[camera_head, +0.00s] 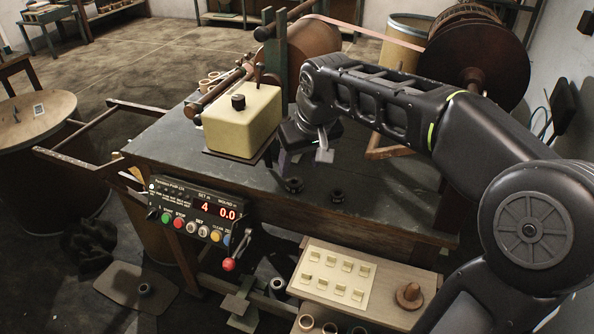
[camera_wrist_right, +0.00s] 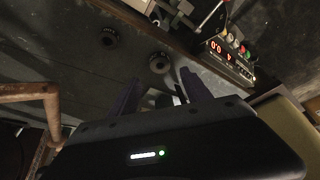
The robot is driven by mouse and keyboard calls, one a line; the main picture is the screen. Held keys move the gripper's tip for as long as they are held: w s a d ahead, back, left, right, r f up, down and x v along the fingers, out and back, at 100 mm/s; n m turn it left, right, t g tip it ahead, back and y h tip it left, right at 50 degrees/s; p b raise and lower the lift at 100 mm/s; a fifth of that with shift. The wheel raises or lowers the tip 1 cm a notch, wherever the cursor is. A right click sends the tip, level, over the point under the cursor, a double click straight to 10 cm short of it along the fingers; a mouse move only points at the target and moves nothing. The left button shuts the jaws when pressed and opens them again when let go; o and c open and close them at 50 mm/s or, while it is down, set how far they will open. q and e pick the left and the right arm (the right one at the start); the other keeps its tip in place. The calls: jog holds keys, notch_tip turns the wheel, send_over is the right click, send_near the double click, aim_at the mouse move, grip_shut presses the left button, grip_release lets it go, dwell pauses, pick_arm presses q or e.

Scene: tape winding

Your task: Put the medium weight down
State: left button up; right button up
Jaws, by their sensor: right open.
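My left gripper is out of view.
A cream box (camera_head: 241,122) stands on the bench left of my right gripper. A control panel (camera_head: 200,209) with a red display hangs at the front edge. A wooden board (camera_head: 388,307) with cream pieces lies in front. A large reel (camera_head: 476,62) stands behind my right arm.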

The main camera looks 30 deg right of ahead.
jog(key=shift+v, duration=2.35)
